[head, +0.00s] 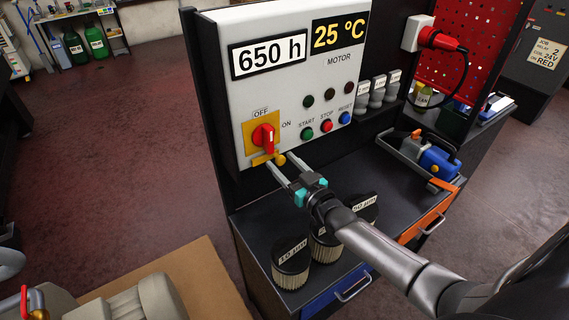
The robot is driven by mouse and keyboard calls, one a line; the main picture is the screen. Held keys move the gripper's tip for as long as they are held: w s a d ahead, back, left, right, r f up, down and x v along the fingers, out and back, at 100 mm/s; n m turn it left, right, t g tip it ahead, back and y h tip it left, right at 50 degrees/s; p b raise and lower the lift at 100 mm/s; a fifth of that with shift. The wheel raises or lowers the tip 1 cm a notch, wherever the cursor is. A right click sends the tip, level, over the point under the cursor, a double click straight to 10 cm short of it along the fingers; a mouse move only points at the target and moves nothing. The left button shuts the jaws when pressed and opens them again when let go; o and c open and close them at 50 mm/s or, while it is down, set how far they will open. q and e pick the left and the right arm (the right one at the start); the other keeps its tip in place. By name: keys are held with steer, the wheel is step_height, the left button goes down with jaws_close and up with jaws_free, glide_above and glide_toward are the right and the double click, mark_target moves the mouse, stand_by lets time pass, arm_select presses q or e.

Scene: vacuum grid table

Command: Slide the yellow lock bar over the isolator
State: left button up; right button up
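The isolator (263,134) is a red rotary handle on a yellow plate on the grey motor panel, between the OFF and ON labels. The yellow lock bar (262,159) lies just below the red handle, with a round yellow knob (280,159) at its right end. My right gripper (281,161) reaches up from the lower right, its two fingers apart with the tips on either side of the knob. I cannot tell whether they touch it. My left gripper is not in view.
Black-capped filters (291,255) stand on the dark bench top below my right arm. A tray with a blue device (438,163) is to the right. START, STOP and RESET buttons (326,126) sit right of the isolator. The floor at left is mostly clear.

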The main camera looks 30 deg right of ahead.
steer(key=s+d, duration=0.1)
steer(key=s, duration=1.4)
stand_by(0.6)
